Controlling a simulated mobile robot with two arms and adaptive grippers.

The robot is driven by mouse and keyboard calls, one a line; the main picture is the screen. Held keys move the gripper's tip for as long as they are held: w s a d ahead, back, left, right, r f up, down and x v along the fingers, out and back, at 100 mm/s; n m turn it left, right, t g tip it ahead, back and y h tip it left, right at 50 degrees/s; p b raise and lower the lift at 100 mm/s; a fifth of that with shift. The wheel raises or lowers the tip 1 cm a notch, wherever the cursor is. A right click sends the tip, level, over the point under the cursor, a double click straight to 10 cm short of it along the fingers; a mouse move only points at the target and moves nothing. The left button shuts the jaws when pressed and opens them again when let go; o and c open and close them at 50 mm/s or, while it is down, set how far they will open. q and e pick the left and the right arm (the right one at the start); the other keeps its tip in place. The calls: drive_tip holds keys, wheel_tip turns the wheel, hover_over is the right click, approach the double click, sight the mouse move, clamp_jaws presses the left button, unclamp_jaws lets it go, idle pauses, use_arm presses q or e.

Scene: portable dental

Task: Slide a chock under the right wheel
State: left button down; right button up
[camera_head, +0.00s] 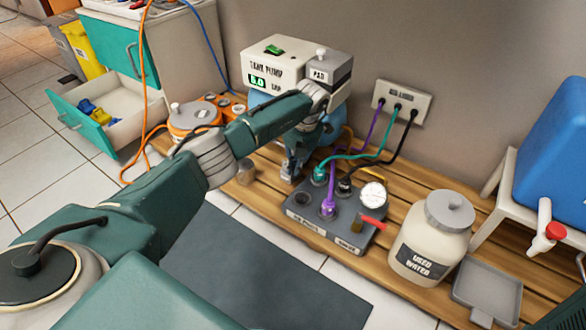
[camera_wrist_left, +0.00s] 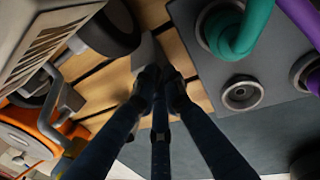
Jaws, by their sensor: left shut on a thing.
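The tank pump unit (camera_head: 268,70) stands on the wooden slatted deck against the wall. In the left wrist view a dark wheel (camera_wrist_left: 112,28) shows beside the unit's vented body (camera_wrist_left: 40,32). My left gripper (camera_head: 290,168) is low at the unit's front right, close above the slats. It also shows in the left wrist view (camera_wrist_left: 162,88), its fingers shut on a small pale grey piece, probably the chock (camera_wrist_left: 147,48). The piece is beside the wheel; whether they touch is unclear. My fingers hide part of it. In the head view my arm covers the wheels. My right gripper is not in view.
A grey connector block (camera_head: 330,215) with hoses and a gauge is just right of my left gripper. A used water jar (camera_head: 432,240) stands further right. An orange canister (camera_head: 195,118) is on the left. A grey mat (camera_head: 250,275) lies in front.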

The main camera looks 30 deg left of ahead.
use_arm(q)
drive_tip(key=c, duration=1.8)
unclamp_jaws()
drive_tip(key=shift+o, duration=0.2)
drive_tip(key=shift+r, duration=0.1)
wheel_tip(320, 180, up, 12)
drive_tip(key=d, duration=0.2)
drive_tip(key=shift+s+f, duration=0.15)
drive_tip(key=shift+f, duration=0.05)
drive_tip(key=shift+d, duration=0.1)
